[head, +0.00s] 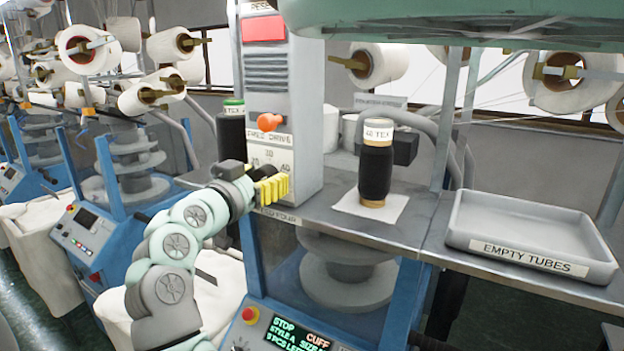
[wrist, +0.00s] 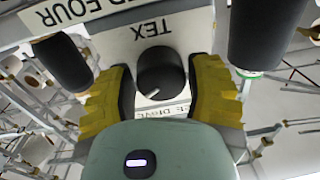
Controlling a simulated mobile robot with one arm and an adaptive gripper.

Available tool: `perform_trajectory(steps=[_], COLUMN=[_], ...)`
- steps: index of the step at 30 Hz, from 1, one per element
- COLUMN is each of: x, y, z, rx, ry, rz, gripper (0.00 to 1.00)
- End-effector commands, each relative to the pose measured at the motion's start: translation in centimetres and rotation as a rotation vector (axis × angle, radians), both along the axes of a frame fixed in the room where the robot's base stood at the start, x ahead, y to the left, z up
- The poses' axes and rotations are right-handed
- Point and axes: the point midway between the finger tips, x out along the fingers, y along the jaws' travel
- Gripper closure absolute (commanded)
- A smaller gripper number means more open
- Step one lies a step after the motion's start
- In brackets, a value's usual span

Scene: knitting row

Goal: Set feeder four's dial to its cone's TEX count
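The dial, a round black knob with a white pointer mark, shows in the wrist view (wrist: 160,72) below upside-down "TEX" lettering. Its mark lies at the picture's lower left edge of the knob. My gripper (head: 272,190) is at the front of the grey feeder column (head: 308,110). In the wrist view its yellow fingers (wrist: 160,85) stand apart on either side of the dial, seemingly with narrow gaps; contact is unclear. In the head view, my gripper hides the dial. A black cone (head: 375,172) stands upright on a white sheet, its label ending in "TEX"; the number is hard to read.
Another black cone (head: 231,138) with a green top stands left of the column. A grey "EMPTY TUBES" tray (head: 530,262) is at right. Below is a control panel (head: 290,333) reading "STOP".

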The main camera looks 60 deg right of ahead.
Motion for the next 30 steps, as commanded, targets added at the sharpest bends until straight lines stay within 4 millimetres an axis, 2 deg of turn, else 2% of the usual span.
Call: perform_trajectory(steps=[2, 12, 20, 30], x=[-0.02, -0.02, -0.04, -0.01], y=[-0.01, 0.00, 0.01, 0.05], z=[0.00, 0.01, -0.09, -0.13], rx=[0.000, 0.000, -0.003, -0.024], ry=[0.000, 0.001, 0.027, 0.226], rz=[0.000, -0.001, -0.002, -0.003], gripper=[0.58, 0.92, 0.93, 0.93])
